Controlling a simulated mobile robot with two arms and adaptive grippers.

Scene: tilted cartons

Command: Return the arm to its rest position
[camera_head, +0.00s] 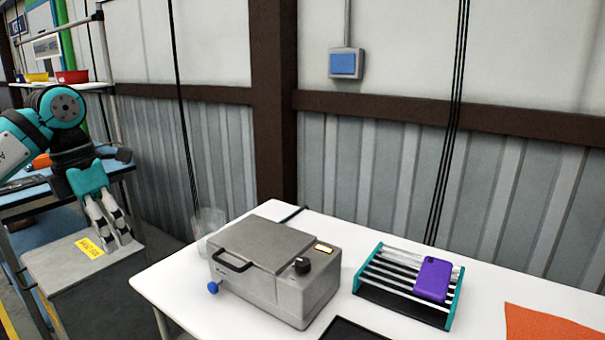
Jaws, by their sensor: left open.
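My left arm comes in at the left edge of the head view, with its gripper (113,241) hanging down and its fingers apart. The gripper appears empty, in front of or over a grey box (62,268) with a yellow label; I cannot tell whether it touches the box. It is left of the white table (165,288) and apart from everything on it. My right gripper is not in view.
On the white table stand a grey machine (258,243) with a closed lid and a teal-ended rack (375,270) bearing a purple phone-like item (433,279). An orange sheet (545,326) lies at right. Blue shelving (60,195) stands behind my left arm.

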